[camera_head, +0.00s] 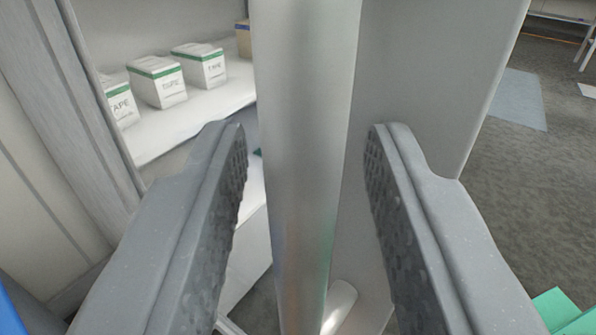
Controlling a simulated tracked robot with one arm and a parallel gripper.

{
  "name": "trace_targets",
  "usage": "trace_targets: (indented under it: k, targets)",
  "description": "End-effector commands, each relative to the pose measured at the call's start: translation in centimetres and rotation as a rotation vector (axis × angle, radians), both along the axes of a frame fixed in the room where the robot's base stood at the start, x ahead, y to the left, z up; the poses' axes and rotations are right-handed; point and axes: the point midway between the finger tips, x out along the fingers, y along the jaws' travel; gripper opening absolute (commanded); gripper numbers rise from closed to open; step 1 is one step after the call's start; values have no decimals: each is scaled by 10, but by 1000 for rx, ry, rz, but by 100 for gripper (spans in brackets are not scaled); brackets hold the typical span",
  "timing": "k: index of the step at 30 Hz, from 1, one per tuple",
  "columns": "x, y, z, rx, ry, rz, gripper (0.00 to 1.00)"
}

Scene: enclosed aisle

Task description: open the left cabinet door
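A pale grey cabinet door (425,90) stands partly open, with its panel right of centre. Its thick vertical bar handle (308,110) runs from top to bottom through the middle of the view. A rounded handle mount (340,303) shows near the bottom. My gripper (306,145) is open, with one finger on each side of the handle. A gap shows between each finger and the bar, so it is not clamped. The door's hinge side and the handle's ends are hidden.
Left of the door, white shelves (190,122) inside the cabinet hold several white-and-green tape boxes (158,82). A grey cabinet side frame (75,100) stands at far left. Grey floor (545,165) lies open at right, with a green object (562,312) at the lower right corner.

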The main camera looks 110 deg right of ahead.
Motion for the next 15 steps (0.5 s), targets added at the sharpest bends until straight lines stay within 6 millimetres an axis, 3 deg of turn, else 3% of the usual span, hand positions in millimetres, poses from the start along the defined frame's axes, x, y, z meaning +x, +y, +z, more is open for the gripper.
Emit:
trace_targets:
  k: [15]
  targets:
    - [-1,-5,0,2,2,-10,32]
